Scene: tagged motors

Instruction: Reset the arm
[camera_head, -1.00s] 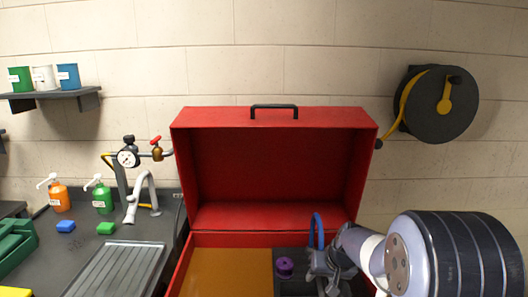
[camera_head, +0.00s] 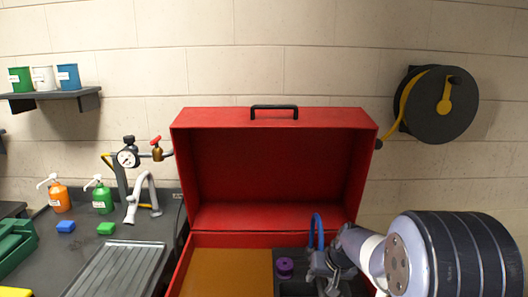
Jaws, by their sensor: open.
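My arm comes in from the lower right of the head view, and my gripper (camera_head: 322,270) is at its end, over the dark right part of the red case. The fingertips are small and partly cut off by the bottom of the picture, with nothing seen held between them. The red case (camera_head: 275,117) stands open with its lid up and a black handle on top. A purple round piece (camera_head: 285,267) sits left of my gripper in the case. A blue curved hose (camera_head: 317,231) rises just behind my gripper.
An orange-brown panel (camera_head: 228,272) fills the left part of the case. Left of it is a dark counter (camera_head: 150,255) with a tap, pump bottles and sponges. A hose reel (camera_head: 437,105) hangs on the wall at the upper right.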

